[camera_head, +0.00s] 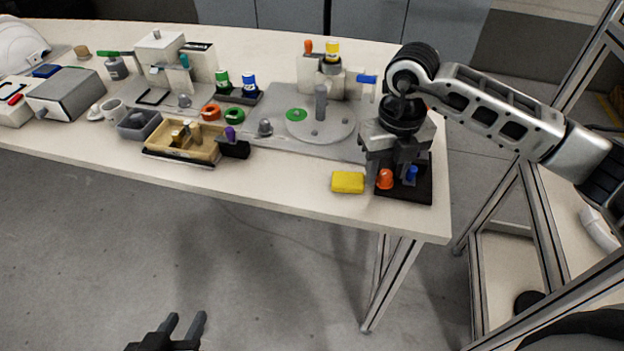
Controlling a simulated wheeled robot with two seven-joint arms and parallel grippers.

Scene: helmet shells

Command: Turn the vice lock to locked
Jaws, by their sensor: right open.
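No part is marked as the vice lock, so I cannot tell which knob or lever it is. A black block (418,192) stands at the table's front right corner, with an orange knob (385,179) and a blue knob (411,174) on it. My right gripper (391,165) points down over this block, open, and hides its back part. Whether it touches a knob is unclear. A beige fixture (352,85) with a blue lever (367,79) stands behind, to the left of my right arm. My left gripper (186,328) is open and empty, low over the floor.
A yellow block (348,182) lies left of the black block. A round grey plate (320,128) with an upright post is behind. A wooden tray (205,153), coloured rings and several fixtures fill the table's left and middle. A metal frame stands right.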

